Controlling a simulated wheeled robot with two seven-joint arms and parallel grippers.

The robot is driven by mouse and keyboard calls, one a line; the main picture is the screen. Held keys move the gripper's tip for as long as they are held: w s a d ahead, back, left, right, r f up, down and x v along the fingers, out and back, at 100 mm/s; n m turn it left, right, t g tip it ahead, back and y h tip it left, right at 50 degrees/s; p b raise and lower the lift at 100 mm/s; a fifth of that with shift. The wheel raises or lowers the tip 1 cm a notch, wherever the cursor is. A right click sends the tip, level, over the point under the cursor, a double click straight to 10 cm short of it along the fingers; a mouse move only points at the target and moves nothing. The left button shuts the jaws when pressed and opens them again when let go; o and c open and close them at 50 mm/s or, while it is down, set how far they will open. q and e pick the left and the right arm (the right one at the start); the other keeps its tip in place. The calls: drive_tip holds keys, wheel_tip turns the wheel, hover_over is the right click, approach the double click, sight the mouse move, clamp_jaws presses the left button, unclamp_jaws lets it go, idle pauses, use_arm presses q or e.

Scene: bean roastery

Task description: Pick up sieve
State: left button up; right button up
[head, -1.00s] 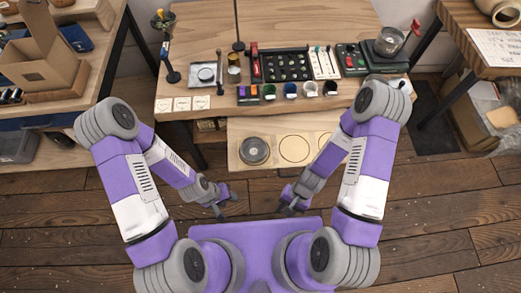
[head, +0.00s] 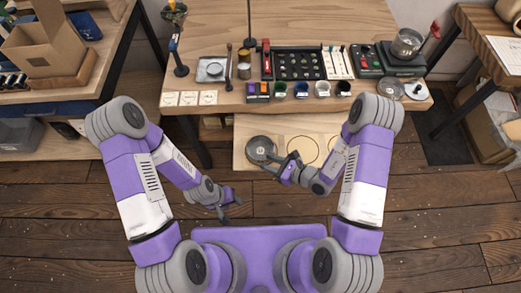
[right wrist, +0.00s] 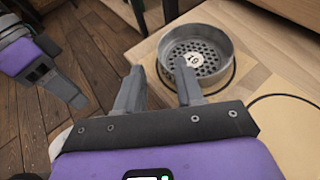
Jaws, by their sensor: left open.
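The sieve (head: 260,147), a round grey metal pan, sits at the left of a pale wooden board. In the right wrist view the sieve (right wrist: 208,43) shows a perforated floor with a round pale label in it. My right gripper (head: 273,163) is at its near right side in the head view, with empty, parted fingers. In the right wrist view one finger of this gripper (right wrist: 157,84) overlaps the sieve's near rim; I cannot tell whether it touches. My left gripper (head: 229,203) is open and empty over the floor, in front of the board; it also shows in the right wrist view (right wrist: 62,82).
The wooden board (head: 243,125) has ring outlines (head: 303,150) right of the sieve. Behind it, the workbench (head: 215,50) holds a black tray (head: 293,64), several small cups, a scale and a grey disc (head: 390,88). A cardboard box (head: 45,50) stands on the left table.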

sight(260, 149)
drive_tip(key=b+x, duration=0.1)
drive_tip(key=x, duration=0.6)
drive_tip(key=shift+s, duration=0.1)
clamp_jaws()
